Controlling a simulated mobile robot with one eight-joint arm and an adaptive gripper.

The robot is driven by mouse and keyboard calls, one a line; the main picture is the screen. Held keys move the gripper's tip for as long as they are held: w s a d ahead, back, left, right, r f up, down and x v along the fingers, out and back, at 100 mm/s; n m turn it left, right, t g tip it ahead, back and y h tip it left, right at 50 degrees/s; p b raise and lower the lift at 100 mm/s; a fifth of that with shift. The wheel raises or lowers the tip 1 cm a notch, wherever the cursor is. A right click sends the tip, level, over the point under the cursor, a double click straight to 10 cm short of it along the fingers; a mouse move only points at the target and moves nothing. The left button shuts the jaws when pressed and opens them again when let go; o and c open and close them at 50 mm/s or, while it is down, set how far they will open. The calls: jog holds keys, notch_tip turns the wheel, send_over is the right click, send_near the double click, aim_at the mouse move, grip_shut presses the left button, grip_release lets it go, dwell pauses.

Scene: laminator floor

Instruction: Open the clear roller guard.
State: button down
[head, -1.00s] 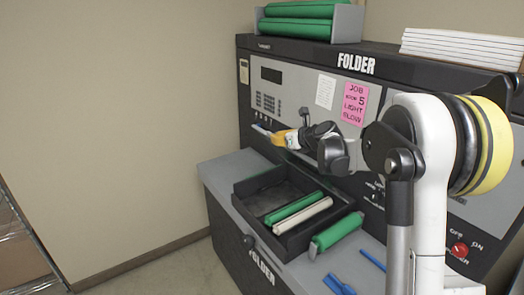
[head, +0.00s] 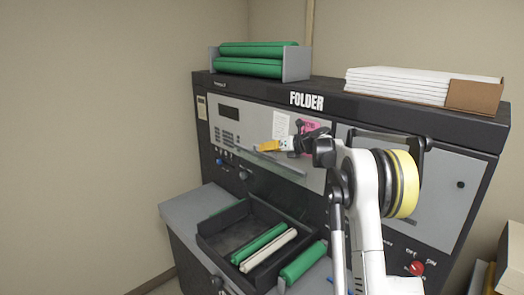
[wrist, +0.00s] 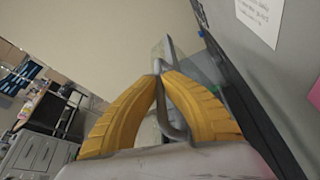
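The clear roller guard is hard to make out in the head view; a thin grey bar (head: 282,161) runs along the front of the folder below the control panel, by my gripper. In the wrist view a bent grey handle (wrist: 171,108) passes between my yellow fingers, with a pale see-through edge beyond it. My gripper (head: 266,147) is in front of the panel, just below a white note. In the wrist view the fingertips of my gripper (wrist: 160,76) meet around the handle. Most of the guard is hidden or too transparent to outline.
A dark tray (head: 213,242) with one green and one cream roller sits on the grey shelf below. Another green roller (head: 303,262) lies to its right. Green rollers in a rack (head: 252,68) and white paper stacks (head: 395,82) stand on top. The left is open.

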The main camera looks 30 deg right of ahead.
jog(key=shift+d+f, duration=0.1)
jog(key=shift+f, duration=0.05)
jog(key=c, duration=1.5)
grip_release()
jog(key=shift+d, duration=0.1)
jog(key=v, duration=1.2)
